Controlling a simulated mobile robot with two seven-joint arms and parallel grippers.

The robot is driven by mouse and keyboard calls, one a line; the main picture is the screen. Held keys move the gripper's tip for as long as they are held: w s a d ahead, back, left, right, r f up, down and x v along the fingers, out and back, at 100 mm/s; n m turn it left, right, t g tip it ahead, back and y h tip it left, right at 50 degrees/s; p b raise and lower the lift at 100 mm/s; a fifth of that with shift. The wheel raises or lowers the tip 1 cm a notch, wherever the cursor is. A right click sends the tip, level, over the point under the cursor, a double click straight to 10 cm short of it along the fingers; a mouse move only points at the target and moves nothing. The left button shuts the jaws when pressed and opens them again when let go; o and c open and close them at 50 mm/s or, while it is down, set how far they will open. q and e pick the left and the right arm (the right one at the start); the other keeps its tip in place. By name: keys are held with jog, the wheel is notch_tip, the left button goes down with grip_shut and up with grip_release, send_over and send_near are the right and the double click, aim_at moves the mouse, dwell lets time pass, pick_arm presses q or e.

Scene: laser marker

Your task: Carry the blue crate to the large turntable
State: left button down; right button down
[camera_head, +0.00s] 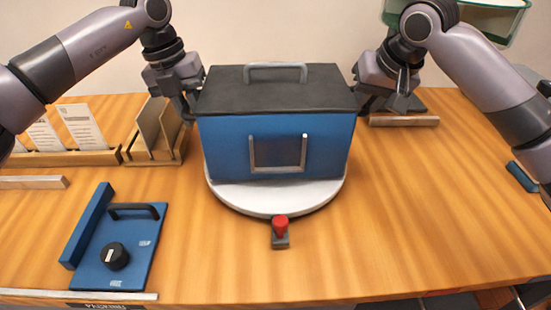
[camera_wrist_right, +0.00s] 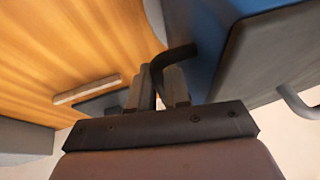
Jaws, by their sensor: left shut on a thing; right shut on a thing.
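The blue crate (camera_head: 228,148) with a dark grey lid is level over the white round turntable (camera_head: 270,203) in the middle of the table. I cannot tell whether it rests on the disc or hangs just above it. My left gripper (camera_head: 190,110) is at the crate's left side, shut on it; its fingertips are partly hidden. My right gripper (camera_head: 362,105) is at the right side. In the right wrist view, the right gripper (camera_wrist_right: 160,85) is shut on a black side handle (camera_wrist_right: 178,55) of the blue crate (camera_wrist_right: 210,35).
A red-topped knob (camera_head: 280,226) stands at the turntable's front edge. A blue panel (camera_head: 125,250) with a black dial lies at the front left. Wooden card holders (camera_head: 155,150) stand at the left, and a wooden strip (camera_head: 404,120) lies behind right. The table's right front is clear.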

pick_arm(q)
jog(key=shift+f+b, duration=0.55)
jog(key=shift+f, duration=0.1)
pick_arm(e)
jog(key=shift+d+f, duration=0.1)
jog(key=shift+f, duration=0.55)
pick_arm(q)
jog(key=c, duration=1.1)
grip_release()
jog(key=shift+r, duration=0.1)
pick_arm(e)
jog(key=c, duration=1.1)
grip_release()
jog(key=shift+r, duration=0.1)
pick_arm(q)
jog(key=shift+o, duration=0.4)
